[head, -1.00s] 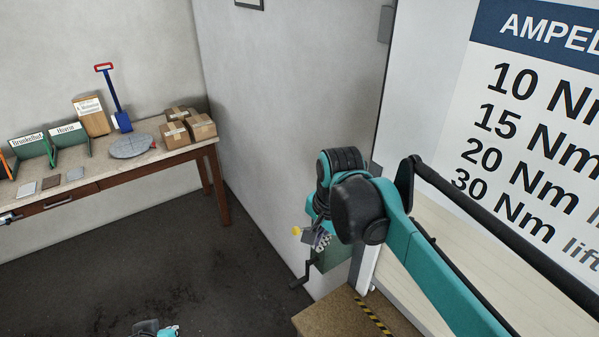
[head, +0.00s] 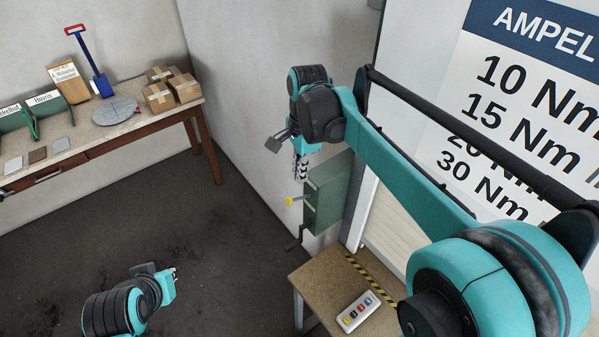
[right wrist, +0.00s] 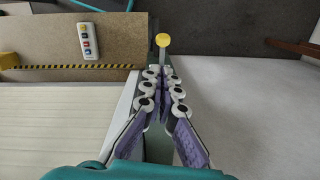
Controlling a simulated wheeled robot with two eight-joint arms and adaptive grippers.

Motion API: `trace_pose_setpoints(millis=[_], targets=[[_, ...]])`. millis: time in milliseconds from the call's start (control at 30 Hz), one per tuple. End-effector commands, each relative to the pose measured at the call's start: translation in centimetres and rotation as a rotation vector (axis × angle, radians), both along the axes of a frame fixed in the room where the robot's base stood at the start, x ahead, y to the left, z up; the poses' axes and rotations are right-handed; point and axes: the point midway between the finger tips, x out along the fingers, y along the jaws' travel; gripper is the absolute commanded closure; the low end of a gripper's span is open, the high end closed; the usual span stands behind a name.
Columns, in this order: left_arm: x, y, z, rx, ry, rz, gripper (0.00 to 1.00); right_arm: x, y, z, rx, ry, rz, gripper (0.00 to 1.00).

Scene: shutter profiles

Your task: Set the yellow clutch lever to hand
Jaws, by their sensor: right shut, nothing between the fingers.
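The yellow clutch lever (head: 291,201) sticks out to the left from a green box (head: 327,192) on the wall, beside the shutter. Its yellow knob (right wrist: 162,40) also shows in the right wrist view, just beyond the fingertips. My right gripper (head: 299,177) is shut and empty, pointing down above the lever. In the wrist view its fingertips (right wrist: 163,75) are together, and I see a gap to the knob. A dark crank handle (head: 296,238) hangs below the box. My left gripper (head: 174,273) is low at the bottom left, far from the box; its fingers are too small to judge.
A small table (head: 318,277) with a button panel (head: 358,312) and hazard tape stands below the box. A workbench (head: 150,132) with cartons (head: 158,97) and a blue shovel (head: 103,83) is at the left. The floor between is clear.

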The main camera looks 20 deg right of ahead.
Motion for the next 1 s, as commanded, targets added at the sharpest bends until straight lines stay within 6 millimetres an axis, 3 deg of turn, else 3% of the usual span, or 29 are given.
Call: trace_pose_setpoints(millis=[200, 400, 1000], targets=[[0.0, 0.0, 0.0, 0.000, 0.000, 0.000, 1.00, 0.1, 0.3, -4.1, 0.000, 0.000, 0.001, 1.00], [0.0, 0.0, 0.0, 0.000, 0.000, 0.000, 1.00, 0.2, 0.4, -6.5, 0.000, 0.000, 0.001, 1.00], [0.0, 0.0, -0.1, 0.000, 0.000, 0.000, 1.00, 0.2, 0.5, -7.2, -0.013, -0.005, 0.002, 1.00]])
